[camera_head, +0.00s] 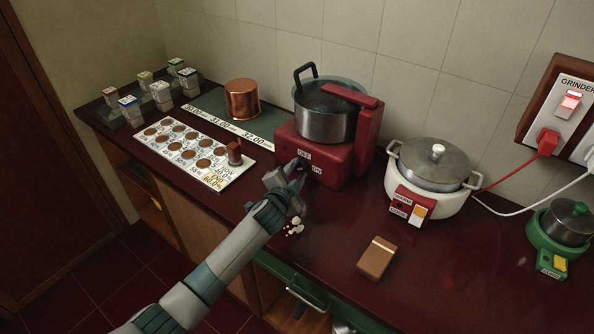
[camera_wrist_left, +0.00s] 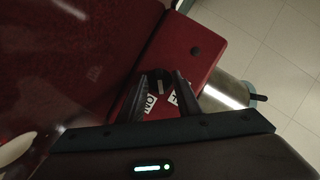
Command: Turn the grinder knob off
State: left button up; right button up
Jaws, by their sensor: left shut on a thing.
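The red grinder (camera_head: 318,158) stands at the back of the counter with a steel pot (camera_head: 325,112) on it. Its front carries an OFF label (camera_head: 304,154) and an ON label (camera_head: 317,169). My left gripper (camera_head: 298,168) is at this front face, beside the labels. In the left wrist view its two dark fingers (camera_wrist_left: 163,85) are closed around the dark round knob (camera_wrist_left: 158,80), with the labels partly behind the fingers. The knob's pointing direction cannot be told. My right gripper is not in view.
A wall switch marked GRINDER (camera_head: 570,102) glows red above a red plug (camera_head: 547,142). A white cooker (camera_head: 430,178) stands right of the grinder. A brown box (camera_head: 377,257) lies in front. A white tray (camera_head: 185,150) and copper pot (camera_head: 242,99) are at left. White bits (camera_head: 294,227) lie near my wrist.

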pick_arm(q)
jog(key=n+p, duration=0.1)
jog(key=n+g+p, duration=0.1)
jog(key=p, duration=0.1)
jog(key=shift+a+r+h, duration=0.1)
jog(key=shift+r+h, duration=0.15)
jog(key=shift+h, duration=0.15)
jog(key=shift+w+n+p, duration=0.1)
jog(key=shift+n+p, duration=0.4)
jog(key=shift+p, duration=0.05)
jog(key=shift+a+f+n+g+h, duration=0.1)
jog(key=shift+n+g+h, duration=0.3)
jog(key=shift+n+g, duration=0.2)
jog(key=shift+f+n+h, duration=0.1)
jog(key=shift+n+h, duration=0.2)
jog(key=shift+n, duration=0.2)
jog(key=shift+w+a+n+g+h+b, duration=0.1)
jog(key=shift+n+g+h+b, duration=0.4)
jog(key=shift+n+g+b, duration=0.4)
jog(key=o, duration=1)
